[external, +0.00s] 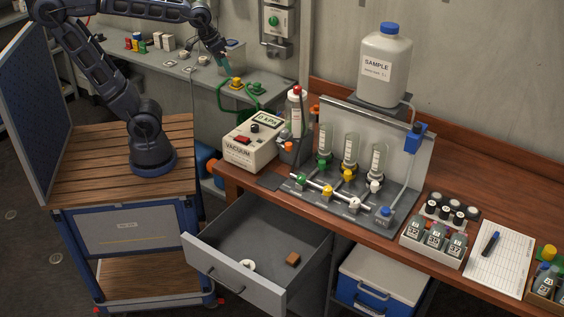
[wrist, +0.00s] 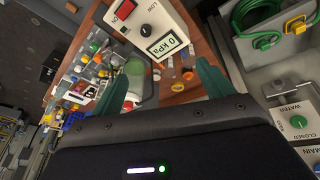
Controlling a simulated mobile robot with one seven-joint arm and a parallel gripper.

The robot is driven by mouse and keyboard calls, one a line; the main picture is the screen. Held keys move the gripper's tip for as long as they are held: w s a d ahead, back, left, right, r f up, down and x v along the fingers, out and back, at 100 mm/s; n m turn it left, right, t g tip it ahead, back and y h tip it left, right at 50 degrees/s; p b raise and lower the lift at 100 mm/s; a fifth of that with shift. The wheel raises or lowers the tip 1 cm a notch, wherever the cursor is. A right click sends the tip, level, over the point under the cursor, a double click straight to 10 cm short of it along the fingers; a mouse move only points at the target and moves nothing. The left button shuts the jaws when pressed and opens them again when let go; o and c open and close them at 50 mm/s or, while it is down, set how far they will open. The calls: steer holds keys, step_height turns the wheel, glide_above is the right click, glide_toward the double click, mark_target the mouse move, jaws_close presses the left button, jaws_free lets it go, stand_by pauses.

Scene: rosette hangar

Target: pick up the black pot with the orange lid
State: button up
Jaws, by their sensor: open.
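I cannot clearly pick out a black pot with an orange lid in either view. Small black pots with pale tops (external: 445,208) stand in the rack on the right of the wooden bench, with no orange lid visible on them. In the wrist view a small orange piece (wrist: 177,87) shows near the bench edge; I cannot tell what it belongs to. My gripper (external: 226,61) is raised over the grey side counter at the back, far from the rack. In the wrist view its teal fingers (wrist: 162,68) are apart, with nothing held between them.
The vacuum unit (external: 250,142) stands on the bench's left end, beside a red-topped bottle (external: 297,110). The glassware stand (external: 350,185) carries a large sample bottle (external: 385,68) behind it. An open drawer (external: 235,277) juts out below. Green hose (external: 253,101) lies on the side counter.

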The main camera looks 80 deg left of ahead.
steer(key=w+a+n+g, duration=0.1)
steer(key=w+a+n, duration=0.25)
steer(key=w, duration=0.75)
steer(key=n+g, duration=0.3)
steer(key=n, duration=1.1)
glide_above(316, 106)
steer(key=f, duration=2.5)
steer(key=shift+s+d, duration=0.1)
steer(key=shift+d, duration=0.1)
steer(key=shift+a+f, duration=0.15)
steer(key=shift+f, duration=0.25)
steer(key=shift+a+f, duration=0.1)
steer(key=shift+f, duration=5)
steer(key=c, duration=1.1)
